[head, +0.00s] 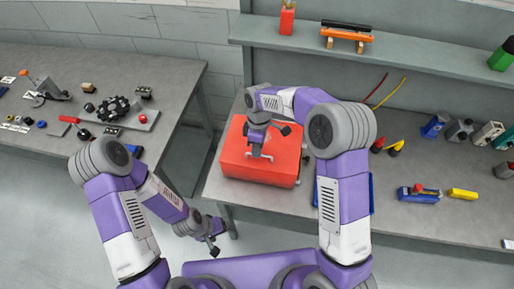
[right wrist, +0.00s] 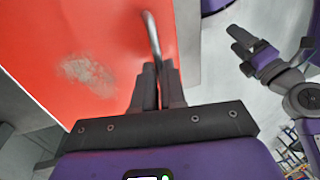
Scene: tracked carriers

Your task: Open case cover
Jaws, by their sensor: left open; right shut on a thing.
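The red case (head: 235,160) sits near the left end of the right-hand bench, and its cover looks closed and flat. My right gripper (head: 263,153) is over the case top, pointing down. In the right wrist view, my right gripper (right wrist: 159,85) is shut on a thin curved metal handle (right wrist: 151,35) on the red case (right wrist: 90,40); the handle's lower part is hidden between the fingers. My left gripper (head: 213,243) is open and empty, low in front of the bench; it also shows in the right wrist view (right wrist: 240,42).
A blue bin (head: 371,195) stands right of the case, partly behind my right arm. Several tools and coloured blocks, such as a yellow block (head: 463,194), lie further right. A shelf (head: 420,62) runs above the bench. The left bench (head: 175,75) holds several parts. A floor gap separates the benches.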

